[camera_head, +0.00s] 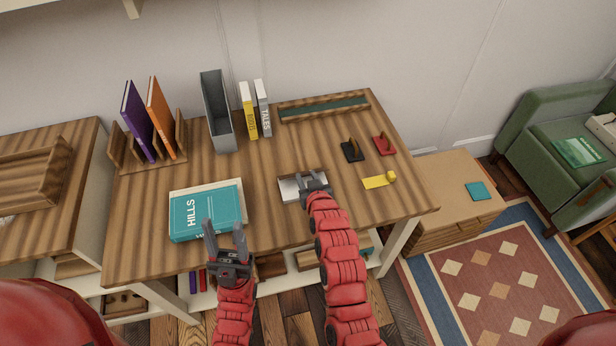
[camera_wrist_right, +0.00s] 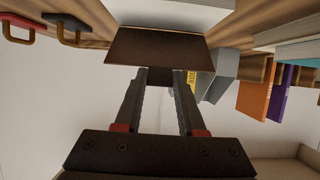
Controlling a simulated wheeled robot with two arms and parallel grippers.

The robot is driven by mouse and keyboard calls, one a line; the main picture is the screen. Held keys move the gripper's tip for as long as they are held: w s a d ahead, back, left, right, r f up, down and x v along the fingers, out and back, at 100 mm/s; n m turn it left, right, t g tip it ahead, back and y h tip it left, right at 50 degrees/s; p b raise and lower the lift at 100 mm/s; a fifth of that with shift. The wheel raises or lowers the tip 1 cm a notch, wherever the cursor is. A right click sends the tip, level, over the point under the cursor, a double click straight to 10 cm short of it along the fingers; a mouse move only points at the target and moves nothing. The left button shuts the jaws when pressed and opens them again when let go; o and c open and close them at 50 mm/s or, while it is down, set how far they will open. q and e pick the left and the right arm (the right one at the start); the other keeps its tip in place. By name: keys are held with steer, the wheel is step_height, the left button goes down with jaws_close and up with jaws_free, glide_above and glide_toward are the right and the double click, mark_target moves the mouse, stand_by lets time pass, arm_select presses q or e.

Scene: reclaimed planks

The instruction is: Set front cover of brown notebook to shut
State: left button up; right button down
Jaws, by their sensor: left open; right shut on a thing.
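The brown notebook (camera_head: 288,190) lies on the wooden desk, right of the teal book, with white pages showing. My right gripper (camera_head: 315,183) is at its right side and hides part of it. In the right wrist view the brown cover (camera_wrist_right: 155,46) is at the fingertips of my right gripper (camera_wrist_right: 158,72), with the white page block (camera_wrist_right: 172,14) beyond it. The gripper is shut on the cover, which stands away from the pages; its exact angle is unclear. My left gripper (camera_head: 222,228) is open and empty, at the front edge of the teal book.
The teal book "HILLS" (camera_head: 205,210) lies at the desk's (camera_head: 140,230) front left. A grey file holder (camera_head: 217,110), upright books and a book rack (camera_head: 180,150) stand behind.

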steer(key=s+f+t+b, duration=0.1)
steer(key=f+b, duration=0.1)
steer(key=s+f+t+y+b, duration=0.1)
steer(key=f+b, duration=0.1)
steer(key=b, duration=0.1)
steer(key=d+f+t+b, duration=0.1)
steer(key=t+b, duration=0.1)
steer(key=b, duration=0.1)
steer(key=shift+s+f, duration=0.4)
steer(key=shift+s+f+b, duration=0.25)
steer(key=shift+f+b, duration=0.4)
steer(key=shift+b, duration=0.05)
steer(key=shift+s+f+b, duration=0.1)
steer(key=shift+f+b, duration=0.55)
steer(key=shift+f, duration=0.3)
steer(key=shift+c, duration=2.4)
jaws_free()
steer(key=shift+r, duration=0.1)
